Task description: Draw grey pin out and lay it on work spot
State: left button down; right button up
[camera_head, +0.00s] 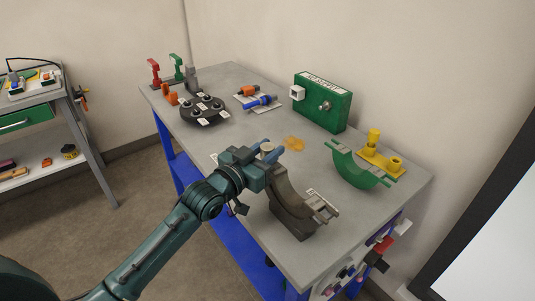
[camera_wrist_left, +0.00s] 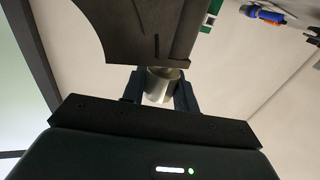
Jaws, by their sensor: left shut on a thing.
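The grey pin (camera_wrist_left: 158,86) is a short, light grey cylinder at the end of the dark grey curved cradle (camera_wrist_left: 140,25) in the left wrist view. My left gripper (camera_wrist_left: 160,88) is shut on it, with a finger on each side. How far the pin sits in the cradle cannot be told. An orange patch (camera_head: 294,143) lies on the table just behind the gripper; no marked work spot is clearly labelled. My right gripper is out of view.
A green cradle (camera_head: 358,170) and a yellow holder (camera_head: 381,158) stand at the right. A green box (camera_head: 322,101) is at the back, with a black round holder (camera_head: 203,109) and a blue tool (camera_head: 261,101) farther left. Bare tabletop (camera_head: 240,128) lies between.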

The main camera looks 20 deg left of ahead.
pick_arm(q)
jog(key=shift+r+p, duration=0.35)
jog(key=shift+r, duration=0.1)
jog(key=shift+r+p, duration=1)
jog(key=shift+p, duration=0.05)
jog(key=shift+r+p, duration=1.45)
jog(key=shift+p, duration=0.05)
jog(key=shift+r, duration=0.1)
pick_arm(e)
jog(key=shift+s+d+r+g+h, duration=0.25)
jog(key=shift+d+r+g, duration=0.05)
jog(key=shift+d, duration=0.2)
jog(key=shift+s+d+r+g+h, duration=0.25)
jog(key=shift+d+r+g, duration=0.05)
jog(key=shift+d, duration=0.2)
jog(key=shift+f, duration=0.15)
